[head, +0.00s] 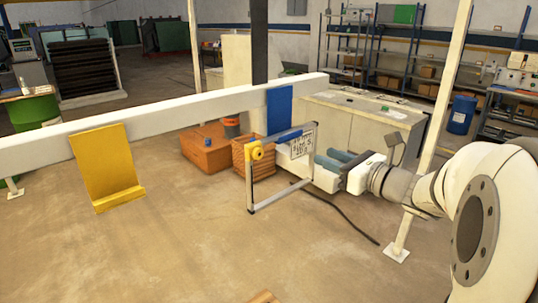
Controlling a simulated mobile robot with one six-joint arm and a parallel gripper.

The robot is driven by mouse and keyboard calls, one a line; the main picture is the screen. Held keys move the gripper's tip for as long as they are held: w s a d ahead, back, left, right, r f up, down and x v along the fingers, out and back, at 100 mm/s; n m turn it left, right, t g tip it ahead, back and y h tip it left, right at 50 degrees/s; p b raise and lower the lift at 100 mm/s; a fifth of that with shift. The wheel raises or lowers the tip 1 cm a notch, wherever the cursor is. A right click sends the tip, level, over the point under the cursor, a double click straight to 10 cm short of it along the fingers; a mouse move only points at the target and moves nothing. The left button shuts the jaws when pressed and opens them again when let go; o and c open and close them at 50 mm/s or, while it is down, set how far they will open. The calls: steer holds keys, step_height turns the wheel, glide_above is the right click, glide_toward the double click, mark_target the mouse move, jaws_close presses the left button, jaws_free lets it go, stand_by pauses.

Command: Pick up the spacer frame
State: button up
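The spacer frame (249,185) is a thin grey rectangular outline standing upright below the white beam, in the middle of the head view. My gripper (326,164) comes in from the right, with teal fingers pointing left. The fingertips are at the frame's right upright in the picture. I cannot tell whether they touch it or lie behind or beside it.
A long white beam (200,106) crosses behind the frame, carrying a yellow bracket (107,170) and a blue bracket (279,106). Orange-brown boxes (205,155) stand behind. A pale post (437,120) rises near my arm. A dark cable lies on the floor; the front floor is mostly clear.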

mark_target(315, 147)
steer(key=shift+m, duration=0.3)
steer(key=p+x, duration=0.1)
steer(key=x, duration=0.1)
steer(key=p+x, duration=0.1)
steer(key=x, duration=0.2)
steer(key=d+x, duration=0.1)
steer(key=x, duration=0.1)
steer(key=shift+w+a+r+p, duration=0.1)
steer(key=shift+w+a+p, duration=0.1)
steer(key=shift+w, duration=0.15)
steer(key=shift+w+a+r+p, duration=0.1)
steer(key=shift+w+r+p, duration=0.1)
steer(key=shift+w, duration=0.1)
jaws_close()
